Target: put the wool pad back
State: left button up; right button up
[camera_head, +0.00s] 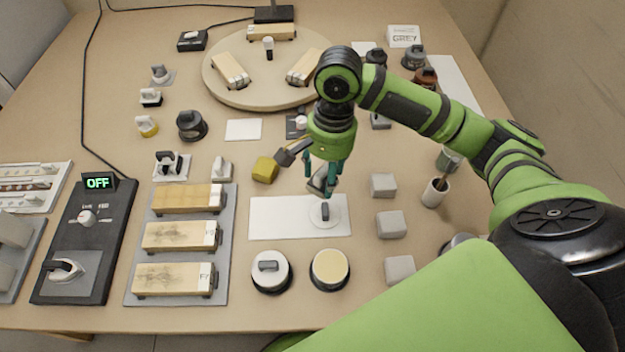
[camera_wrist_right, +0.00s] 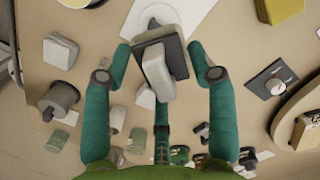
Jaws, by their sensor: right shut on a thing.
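My right gripper (camera_head: 322,178) is shut on a dark grey pad with a pale block-shaped grip (camera_wrist_right: 160,70), which I take to be the wool pad. In the wrist view its green fingers stand on both sides of the pad. In the head view the pad (camera_head: 319,184) is partly hidden by the fingers, just above the far edge of the white sheet (camera_head: 275,222). A round white disc with a dark handle (camera_head: 325,213) lies on that sheet's right part, close to the pad. I cannot tell the exact gap below the pad. My left gripper is not in view.
A yellow block (camera_head: 265,169) lies left of the gripper. Several grey blocks (camera_head: 391,224) stand in a column to the right, with a cup (camera_head: 435,192) beyond. Two round pots (camera_head: 330,268) stand in front. A grey tray (camera_head: 133,283) with wooden blocks lies left; a round turntable (camera_head: 225,92) is behind.

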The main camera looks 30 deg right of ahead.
jog(key=shift+w+d+f+m, duration=0.15)
jog(key=shift+f+m, duration=0.15)
jog(key=shift+m, duration=0.2)
jog(key=shift+w+m+b, duration=0.3)
jog(key=shift+b, duration=0.05)
jog(key=w+d+f, duration=0.1)
jog(key=w+f, duration=0.1)
jog(key=w, duration=0.1)
jog(key=w+d+f, duration=0.1)
jog(key=w+f, duration=0.1)
jog(key=w, duration=0.2)
jog(key=w+d+f, duration=0.1)
jog(key=w+f, duration=0.1)
jog(key=w, duration=0.1)
jog(key=shift+w+f+b, duration=0.2)
jog(key=shift+w+b, duration=0.05)
jog(key=shift+b, duration=0.1)
jog(key=shift+w+f, duration=0.1)
jog(key=shift+f, duration=2)
jog(key=o, duration=1.1)
jog(key=shift+f, duration=0.1)
jog(key=r, duration=0.4)
jog(key=d+r, duration=0.1)
jog(key=r, duration=0.7)
jog(key=shift+w+d+r, duration=0.15)
jog(key=shift+w, duration=0.15)
